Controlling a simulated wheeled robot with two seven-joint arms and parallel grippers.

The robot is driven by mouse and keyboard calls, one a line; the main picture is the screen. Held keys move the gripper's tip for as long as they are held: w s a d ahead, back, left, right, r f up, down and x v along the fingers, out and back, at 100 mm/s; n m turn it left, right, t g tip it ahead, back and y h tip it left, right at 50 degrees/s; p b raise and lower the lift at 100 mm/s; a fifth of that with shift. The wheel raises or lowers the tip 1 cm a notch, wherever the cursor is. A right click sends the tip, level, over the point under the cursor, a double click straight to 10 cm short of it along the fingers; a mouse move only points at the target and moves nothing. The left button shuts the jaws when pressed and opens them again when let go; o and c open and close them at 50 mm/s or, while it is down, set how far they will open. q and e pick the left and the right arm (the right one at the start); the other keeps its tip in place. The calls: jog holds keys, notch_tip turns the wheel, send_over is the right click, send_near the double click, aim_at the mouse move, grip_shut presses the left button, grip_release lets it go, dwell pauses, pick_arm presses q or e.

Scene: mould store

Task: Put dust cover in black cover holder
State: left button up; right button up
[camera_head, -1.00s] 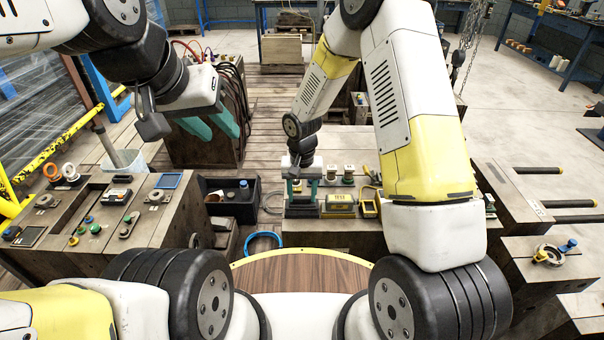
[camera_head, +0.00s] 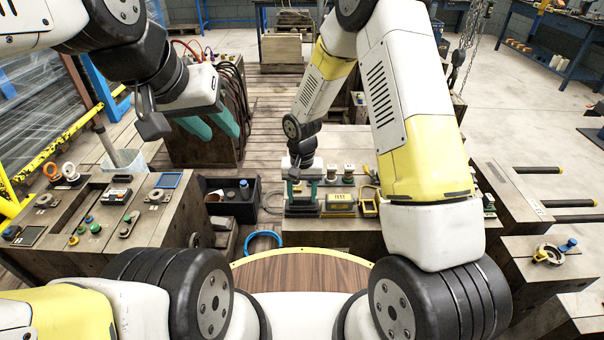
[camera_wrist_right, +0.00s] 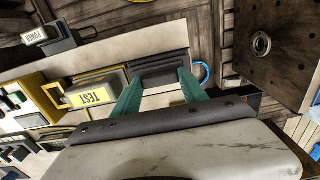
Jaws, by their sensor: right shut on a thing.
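My right gripper (camera_head: 302,188) points down over the wooden bench at centre right. Its green fingers are closed on the dark grey ribbed dust cover (camera_wrist_right: 162,66), which shows between the fingertips in the right wrist view. A dark, low block (camera_head: 301,208), likely the cover at the black cover holder, is directly below the fingers in the head view. The holder's rim is mostly hidden, so I cannot tell whether the cover is seated in it. My left gripper (camera_head: 212,128) hangs open and empty at the left, away from the cover.
A yellow-framed item (camera_head: 369,200) is further right, partly hidden by my right arm. A left bench (camera_head: 150,225) carries small parts.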

jog(key=shift+f, duration=0.45)
dwell(0.6)
jog(key=o, duration=1.5)
jog(key=o, duration=0.4)
jog(key=shift+c, duration=0.2)
jog(key=shift+r, duration=3.8)
